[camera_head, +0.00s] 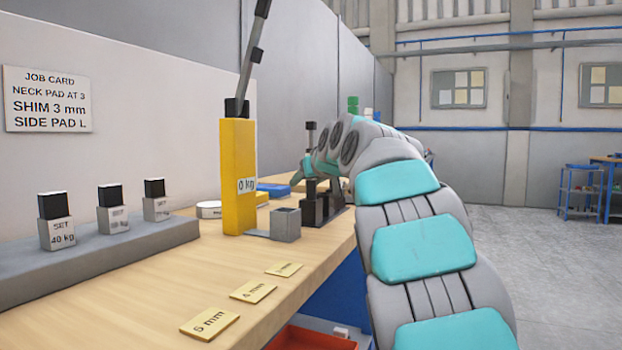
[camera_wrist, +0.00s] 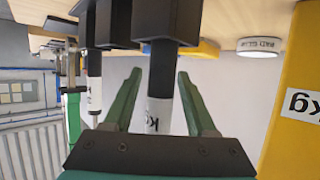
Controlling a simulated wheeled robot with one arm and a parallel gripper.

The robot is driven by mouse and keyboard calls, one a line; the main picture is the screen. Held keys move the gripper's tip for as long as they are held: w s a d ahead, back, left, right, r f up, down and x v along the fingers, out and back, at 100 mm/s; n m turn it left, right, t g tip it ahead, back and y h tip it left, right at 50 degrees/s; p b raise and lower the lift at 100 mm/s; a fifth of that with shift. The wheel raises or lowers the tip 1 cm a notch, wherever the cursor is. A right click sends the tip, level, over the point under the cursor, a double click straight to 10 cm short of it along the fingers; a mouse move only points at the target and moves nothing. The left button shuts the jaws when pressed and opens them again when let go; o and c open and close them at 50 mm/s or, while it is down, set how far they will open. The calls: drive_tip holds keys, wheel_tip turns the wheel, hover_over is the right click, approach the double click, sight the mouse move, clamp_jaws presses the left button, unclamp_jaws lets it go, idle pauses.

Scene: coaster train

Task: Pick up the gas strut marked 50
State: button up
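My gripper (camera_wrist: 158,73) has two green fingers apart, one on each side of a gas strut (camera_wrist: 158,112). A slim gap shows between each finger and the strut, so the gripper is open around it. In the head view my arm hides most of the gripper, near the dark rack (camera_head: 322,205).
A yellow stand (camera_head: 238,175) marked "0 kg" with a lever is close to the gripper. A grey cup (camera_head: 286,226) stands in front of the rack. Labelled blocks (camera_head: 57,235) sit on a grey ledge at left. Shim plates (camera_head: 210,323) lie on the wooden bench.

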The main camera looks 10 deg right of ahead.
clamp_jaws()
idle(0.6)
